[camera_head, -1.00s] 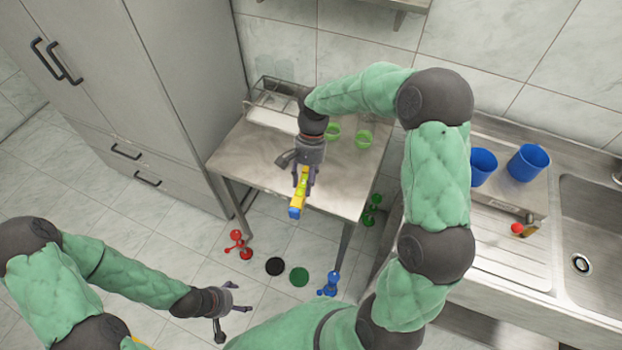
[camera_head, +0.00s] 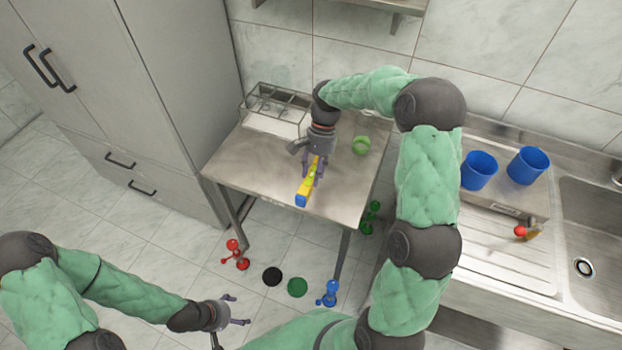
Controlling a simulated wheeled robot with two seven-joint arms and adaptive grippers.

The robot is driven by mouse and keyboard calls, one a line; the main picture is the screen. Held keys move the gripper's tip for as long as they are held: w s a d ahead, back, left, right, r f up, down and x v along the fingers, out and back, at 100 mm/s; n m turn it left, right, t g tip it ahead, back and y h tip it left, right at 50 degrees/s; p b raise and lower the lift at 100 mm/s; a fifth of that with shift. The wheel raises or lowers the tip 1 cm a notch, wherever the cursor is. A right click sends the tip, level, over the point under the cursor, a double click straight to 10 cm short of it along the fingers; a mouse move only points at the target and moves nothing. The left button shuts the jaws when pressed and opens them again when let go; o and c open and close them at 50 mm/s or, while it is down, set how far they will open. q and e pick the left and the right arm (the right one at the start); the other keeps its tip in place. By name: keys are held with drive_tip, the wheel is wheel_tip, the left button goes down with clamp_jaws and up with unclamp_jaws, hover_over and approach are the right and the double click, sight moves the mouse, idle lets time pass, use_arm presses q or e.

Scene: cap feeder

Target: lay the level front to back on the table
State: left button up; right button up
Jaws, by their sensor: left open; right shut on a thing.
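The level (camera_head: 307,186) is a yellow bar with a blue end, and it points roughly front to back, slightly slanted, with the blue end toward me. My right gripper (camera_head: 315,172) is shut on it from above, over the table (camera_head: 262,168). Whether the level touches the steel tabletop I cannot tell. The gripper hides the level's far part. My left gripper (camera_head: 240,310) is open and empty, low at the bottom of the view, in front of the table and away from it.
A green ring-shaped cap (camera_head: 361,146) lies right of my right gripper. Blue cups (camera_head: 479,170) stand by the sink. Red (camera_head: 236,254) and blue (camera_head: 329,293) objects and flat discs (camera_head: 297,287) are on the floor. The table's left front is clear.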

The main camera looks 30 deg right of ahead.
drive_tip(key=w+d+f, duration=0.1)
drive_tip(key=d, duration=0.1)
drive_tip(key=w+d+f+b, duration=0.1)
drive_tip(key=w+d, duration=0.1)
drive_tip(key=w+d+f+b, duration=0.1)
drive_tip(key=w+d, duration=0.1)
drive_tip(key=shift+w+d, duration=0.15)
drive_tip(key=shift+f+b, duration=0.9)
drive_tip(key=shift+f, duration=1.95)
drive_tip(key=shift+f, duration=0.45)
drive_tip(key=o, duration=1.3)
drive_tip(key=shift+o, duration=0.2)
